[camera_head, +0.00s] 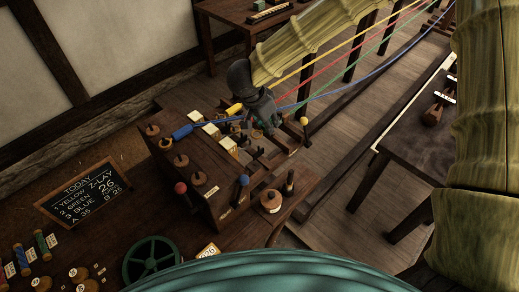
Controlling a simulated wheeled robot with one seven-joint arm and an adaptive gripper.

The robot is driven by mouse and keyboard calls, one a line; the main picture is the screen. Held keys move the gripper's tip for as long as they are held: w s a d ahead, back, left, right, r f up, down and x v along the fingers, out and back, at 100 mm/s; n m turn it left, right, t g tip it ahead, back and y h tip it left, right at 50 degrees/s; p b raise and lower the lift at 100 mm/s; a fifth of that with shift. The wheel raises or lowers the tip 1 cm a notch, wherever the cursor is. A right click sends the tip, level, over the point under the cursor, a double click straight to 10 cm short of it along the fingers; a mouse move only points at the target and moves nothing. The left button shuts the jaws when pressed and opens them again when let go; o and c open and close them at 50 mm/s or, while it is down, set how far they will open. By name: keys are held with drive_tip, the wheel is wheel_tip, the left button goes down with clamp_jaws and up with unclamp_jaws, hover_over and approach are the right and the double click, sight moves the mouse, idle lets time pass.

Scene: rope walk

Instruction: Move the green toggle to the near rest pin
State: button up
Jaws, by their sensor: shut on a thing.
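My gripper (263,121) is dark grey and hangs over the right part of the wooden bench machine. It is shut on the green toggle, of which only a little green shows between and beside the fingers. A green strand runs from there to the upper right. The gripper hides most of the toggle and the parts just beneath it. Several round wooden pegs (181,160) stand along the left side of the machine. I cannot tell which of them is the near rest pin.
A blue toggle (182,131) lies on the machine left of my gripper, with a yellow one (235,108) close by. Red (181,188), blue (243,180) and yellow (304,121) knobbed levers stand up around it. Yellow, red and blue strands stretch to the upper right. A chalkboard (83,192) lies left.

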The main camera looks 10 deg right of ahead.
drive_tip(key=shift+s+d+f, duration=0.25)
drive_tip(key=shift+s+f, duration=0.25)
drive_tip(key=shift+f, duration=0.3)
drive_tip(key=shift+f+p, duration=0.3)
drive_tip(key=shift+p, duration=0.05)
idle(0.3)
drive_tip(key=shift+f, duration=0.45)
drive_tip(key=shift+f, duration=1.1)
drive_tip(key=shift+f+p, duration=0.1)
drive_tip(key=shift+p, duration=0.45)
idle(0.6)
drive_tip(key=o, duration=1)
drive_tip(key=shift+c, duration=0.2)
